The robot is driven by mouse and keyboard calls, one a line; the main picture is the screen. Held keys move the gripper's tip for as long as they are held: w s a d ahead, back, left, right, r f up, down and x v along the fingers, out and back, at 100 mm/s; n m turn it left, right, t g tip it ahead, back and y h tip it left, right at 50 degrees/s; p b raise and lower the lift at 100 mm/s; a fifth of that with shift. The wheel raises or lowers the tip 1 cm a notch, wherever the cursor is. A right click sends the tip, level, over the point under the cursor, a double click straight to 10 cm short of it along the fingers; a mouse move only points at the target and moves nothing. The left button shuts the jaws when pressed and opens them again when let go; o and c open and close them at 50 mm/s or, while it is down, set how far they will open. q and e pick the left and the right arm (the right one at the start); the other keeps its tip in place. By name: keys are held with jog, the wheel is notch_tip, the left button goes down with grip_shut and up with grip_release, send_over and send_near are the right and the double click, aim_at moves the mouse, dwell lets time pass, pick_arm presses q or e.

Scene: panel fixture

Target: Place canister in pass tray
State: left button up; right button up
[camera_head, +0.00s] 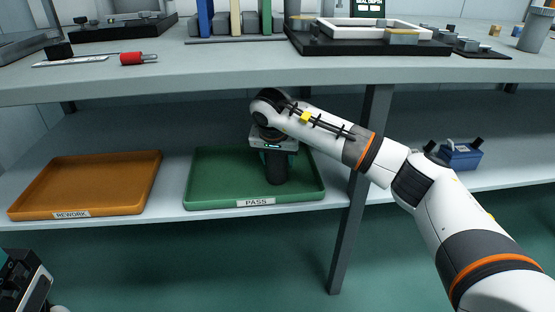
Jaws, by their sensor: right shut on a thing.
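The green pass tray (218,192) sits on the lower shelf, with a PASS label on its front edge. My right gripper (276,162) points down over the right half of this tray and is shut on a dark canister (276,172). The canister is upright between the fingers, within the tray's outline. I cannot tell whether its base touches the tray floor. The gripper hides the canister's upper part. Part of my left gripper (22,288) shows at the lower left corner, away from the trays; its fingertips are not clear.
An orange REWORK tray (88,183) lies left of the pass tray, empty. A shelf post (357,190) stands to the right, with a blue box (461,157) beyond it. The upper worktop (220,68) overhangs the trays and carries fixtures and a red-handled tool (138,58).

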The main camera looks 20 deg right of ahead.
jog(key=o, duration=1.1)
jog(key=shift+f, duration=0.1)
